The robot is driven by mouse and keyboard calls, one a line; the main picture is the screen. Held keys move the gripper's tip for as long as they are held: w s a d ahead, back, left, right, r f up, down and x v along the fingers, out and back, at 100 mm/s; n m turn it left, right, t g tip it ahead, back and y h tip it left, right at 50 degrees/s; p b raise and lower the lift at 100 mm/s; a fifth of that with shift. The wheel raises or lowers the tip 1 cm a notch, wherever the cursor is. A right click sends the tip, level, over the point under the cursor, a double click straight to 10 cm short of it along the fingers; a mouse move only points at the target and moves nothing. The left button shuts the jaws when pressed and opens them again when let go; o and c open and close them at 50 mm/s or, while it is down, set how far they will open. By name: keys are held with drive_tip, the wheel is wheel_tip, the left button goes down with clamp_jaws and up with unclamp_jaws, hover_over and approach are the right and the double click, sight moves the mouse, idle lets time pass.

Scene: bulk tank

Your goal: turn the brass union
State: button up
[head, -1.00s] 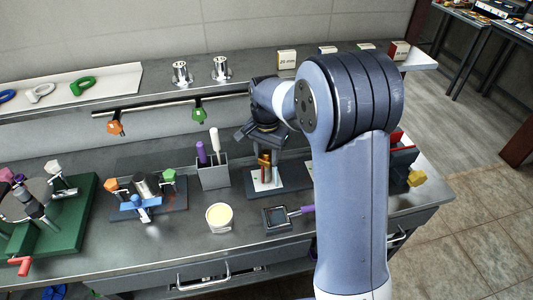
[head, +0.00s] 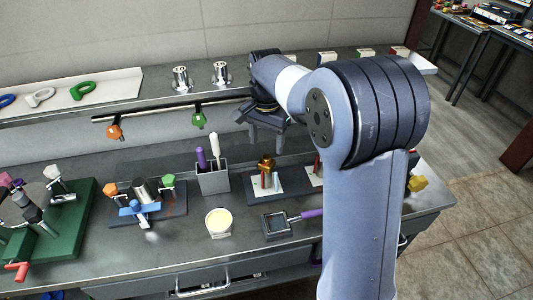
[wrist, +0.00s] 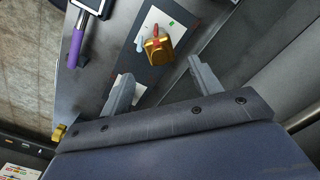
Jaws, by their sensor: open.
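The brass union (head: 266,164) stands on a white plate on a dark base, with a red part on its near side. In the wrist view the brass union (wrist: 160,50) appears between and beyond my two fingers, apart from both. My gripper (head: 266,138) is above and behind the union in the head view, fingers pointing down. The gripper (wrist: 157,72) is open and empty. My arm covers part of the bench to the right.
A grey holder (head: 213,180) with purple and white handles stands left of the union. A pale-topped cup (head: 219,222) and a square tray with a purple handle (head: 279,224) are in front. A rail (head: 170,107) with orange and green knobs runs behind.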

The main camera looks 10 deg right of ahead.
sight(266, 157)
wheel_tip(266, 157, up, 4)
drive_tip(key=shift+f, duration=0.2)
wheel_tip(266, 157, down, 11)
drive_tip(key=shift+f+p, duration=0.1)
drive_tip(key=shift+p, duration=0.2)
drive_tip(key=shift+n, duration=0.3)
drive_tip(key=shift+r, duration=0.25)
idle(0.3)
